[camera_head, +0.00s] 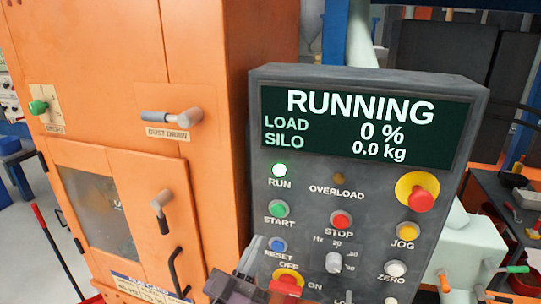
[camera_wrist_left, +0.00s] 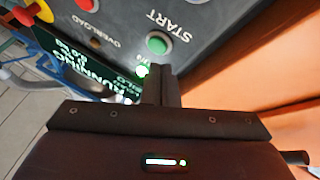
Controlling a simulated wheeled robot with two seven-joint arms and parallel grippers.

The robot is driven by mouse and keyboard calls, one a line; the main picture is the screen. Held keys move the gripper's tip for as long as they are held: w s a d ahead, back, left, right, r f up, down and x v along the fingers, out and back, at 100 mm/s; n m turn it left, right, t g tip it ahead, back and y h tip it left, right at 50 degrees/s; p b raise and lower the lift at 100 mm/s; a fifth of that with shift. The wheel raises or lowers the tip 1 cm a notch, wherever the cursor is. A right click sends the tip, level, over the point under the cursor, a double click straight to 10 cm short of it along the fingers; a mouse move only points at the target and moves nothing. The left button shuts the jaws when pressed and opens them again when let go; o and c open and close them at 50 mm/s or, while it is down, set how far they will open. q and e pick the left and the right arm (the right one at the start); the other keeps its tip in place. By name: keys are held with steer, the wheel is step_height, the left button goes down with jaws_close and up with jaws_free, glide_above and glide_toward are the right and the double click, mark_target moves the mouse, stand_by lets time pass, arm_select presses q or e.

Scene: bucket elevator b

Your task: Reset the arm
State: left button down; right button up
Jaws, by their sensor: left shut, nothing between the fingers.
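My left gripper (camera_head: 256,250) reaches in from the bottom of the head view, in front of the lower left of the grey control panel (camera_head: 318,245). In the left wrist view its fingers (camera_wrist_left: 161,72) are closed together and empty, pointing at the panel beside the green START button (camera_wrist_left: 157,43). The START button (camera_head: 279,209) is uncovered in the head view, and the blue RESET button (camera_head: 277,245) is just right of the fingertips. I cannot tell whether the fingers touch the panel. My right gripper is not in view.
The screen (camera_head: 365,127) reads RUNNING, load 0 %, silo 0.0 kg. The RUN lamp (camera_head: 279,170) is lit green. An orange cabinet (camera_head: 190,70) with protruding handles stands left of the panel. A red emergency button (camera_head: 420,199) sits at its right.

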arm_select(q)
steer(key=s+a+f+g+y, duration=0.1)
steer(key=a+f+g+y, duration=0.6)
steer(key=f, duration=0.6)
steer(key=s+a+f+g+y, duration=0.2)
steer(key=s+a+f+g, duration=0.3)
steer(key=s, duration=0.3)
steer(key=s+a+f+g+y, duration=0.2)
steer(key=s+a+f+g, duration=0.35)
steer(key=s, duration=0.25)
step_height(320, 180, down, 30)
steer(key=s+g+b, duration=0.1)
steer(key=s, duration=0.1)
steer(key=s+a+f+g+b, duration=0.1)
steer(key=s+a+f, duration=0.2)
steer(key=s+f, duration=1.6)
steer(key=shift+s+a+f+m+y, duration=0.2)
steer(key=shift+f+m+y, duration=0.1)
steer(key=shift+m, duration=0.1)
